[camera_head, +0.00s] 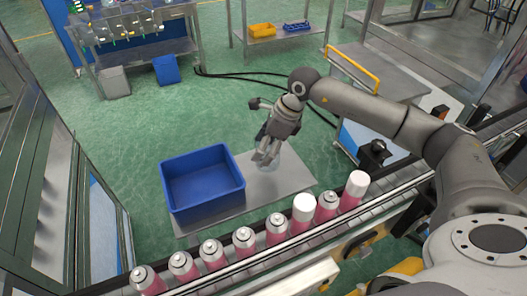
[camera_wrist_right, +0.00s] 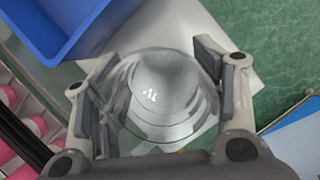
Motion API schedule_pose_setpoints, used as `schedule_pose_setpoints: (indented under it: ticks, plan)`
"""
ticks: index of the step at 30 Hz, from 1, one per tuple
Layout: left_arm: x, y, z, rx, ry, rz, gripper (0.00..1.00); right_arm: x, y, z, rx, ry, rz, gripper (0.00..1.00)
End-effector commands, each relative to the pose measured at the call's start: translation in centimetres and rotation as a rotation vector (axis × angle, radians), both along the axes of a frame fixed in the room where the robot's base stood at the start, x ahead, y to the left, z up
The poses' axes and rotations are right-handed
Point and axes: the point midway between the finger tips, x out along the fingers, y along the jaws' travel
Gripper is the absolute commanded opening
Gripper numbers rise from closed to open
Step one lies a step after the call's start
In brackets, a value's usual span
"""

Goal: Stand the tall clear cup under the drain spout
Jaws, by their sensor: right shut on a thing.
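My right gripper (camera_head: 268,152) reaches down over the right part of the grey plate, to the right of the blue bin. It is shut on the tall clear cup (camera_wrist_right: 165,95), which shows between the two fingers in the right wrist view. In the head view only a faint part of the clear cup (camera_head: 271,165) shows by the fingertips. I cannot tell whether its base touches the plate. I cannot make out the drain spout in either view. My left gripper is not in view.
A blue bin (camera_head: 203,212) stands on the grey plate (camera_head: 290,176); its corner shows in the right wrist view (camera_wrist_right: 62,42). A conveyor with pink cans (camera_head: 243,243), some white-capped, runs along the front. A grey-topped cart (camera_head: 385,72) stands at the right. Green floor lies open behind.

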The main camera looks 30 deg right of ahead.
Motion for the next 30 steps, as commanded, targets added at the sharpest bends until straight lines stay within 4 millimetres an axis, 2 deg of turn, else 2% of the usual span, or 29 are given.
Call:
schedule_pose_setpoints:
  ticks: [9, 19, 20, 24, 25, 30]
  plan:
    - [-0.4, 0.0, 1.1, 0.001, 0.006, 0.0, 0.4, 0.4, 0.0, -3.5, 0.0, 0.002, -0.001, 0.43]
    - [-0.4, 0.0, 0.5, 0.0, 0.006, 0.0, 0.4, 0.4, 0.1, -4.0, 0.0, 0.0, -0.001, 0.43]
    - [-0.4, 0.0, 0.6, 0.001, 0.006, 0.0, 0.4, 0.4, 0.0, -3.8, 0.0, 0.0, -0.001, 0.64]
    - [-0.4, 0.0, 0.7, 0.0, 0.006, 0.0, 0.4, 0.4, 0.1, -3.8, 0.001, 0.001, -0.001, 0.82]
    - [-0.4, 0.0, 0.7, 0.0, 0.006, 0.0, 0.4, 0.4, 0.1, -3.8, 0.001, 0.001, -0.001, 0.85]
    - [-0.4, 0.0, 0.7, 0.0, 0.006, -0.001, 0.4, 0.4, 0.1, -3.8, 0.0, 0.002, -0.001, 0.85]
